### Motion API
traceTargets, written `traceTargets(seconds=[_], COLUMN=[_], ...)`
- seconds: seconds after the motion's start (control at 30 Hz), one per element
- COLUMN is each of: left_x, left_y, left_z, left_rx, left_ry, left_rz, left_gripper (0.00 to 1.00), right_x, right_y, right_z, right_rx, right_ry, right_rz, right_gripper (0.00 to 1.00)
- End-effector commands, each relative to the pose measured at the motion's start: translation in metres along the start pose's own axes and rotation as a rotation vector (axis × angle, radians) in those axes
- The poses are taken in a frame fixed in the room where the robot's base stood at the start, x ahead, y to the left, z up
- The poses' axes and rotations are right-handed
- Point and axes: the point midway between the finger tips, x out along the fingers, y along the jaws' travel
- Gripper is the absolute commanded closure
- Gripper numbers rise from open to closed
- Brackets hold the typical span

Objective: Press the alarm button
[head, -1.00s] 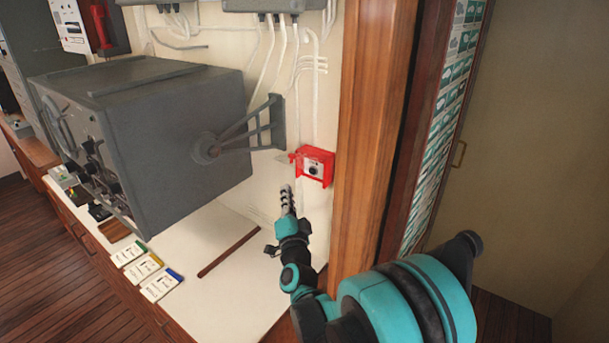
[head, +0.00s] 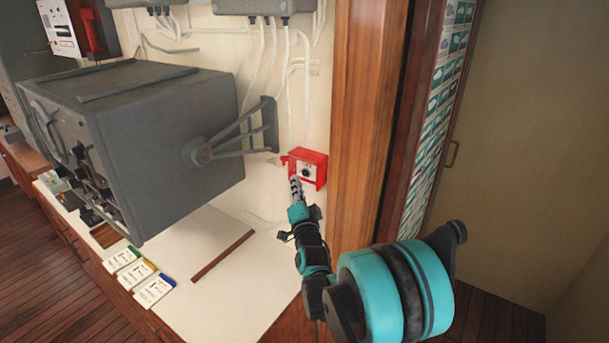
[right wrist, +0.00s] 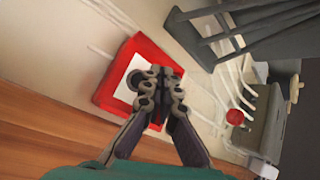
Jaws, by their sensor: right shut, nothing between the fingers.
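The alarm button is a dark round button (head: 306,173) on a white plate in a red box (head: 321,160) on the cream wall, left of the wooden post. My right gripper (head: 296,181) is shut and empty. Its fingertips are at the lower left of the red box in the head view. In the right wrist view the shut fingertips (right wrist: 162,78) overlap the white plate, with the dark button (right wrist: 140,80) just left of them. I cannot tell whether they touch the box. My left gripper is not in view.
A large grey console (head: 150,140) on a wall bracket (head: 240,138) stands left of the box. A wooden post (head: 365,120) rises close on the right. Below is a white counter (head: 215,290) with a brown strip (head: 222,256) and several cards (head: 155,291).

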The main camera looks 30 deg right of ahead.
Motion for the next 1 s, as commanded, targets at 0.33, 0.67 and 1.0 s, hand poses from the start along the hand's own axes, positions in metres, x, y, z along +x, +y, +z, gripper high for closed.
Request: traceTargets(seconds=[0.33,0.67,1.0], left_x=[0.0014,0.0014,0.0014], left_y=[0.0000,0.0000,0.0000], left_z=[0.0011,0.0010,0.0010], left_rx=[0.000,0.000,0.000], left_ry=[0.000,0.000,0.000], left_rz=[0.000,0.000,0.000], left_gripper=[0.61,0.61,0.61], right_x=[0.0091,0.0089,0.0088], right_y=[0.0071,0.0069,0.0069], right_z=[-0.0067,-0.0067,-0.0067], right_rx=[0.000,0.000,0.000], right_ry=[0.000,0.000,0.000], right_rz=[0.001,0.001,0.001], right_gripper=[1.00,1.00,1.00])
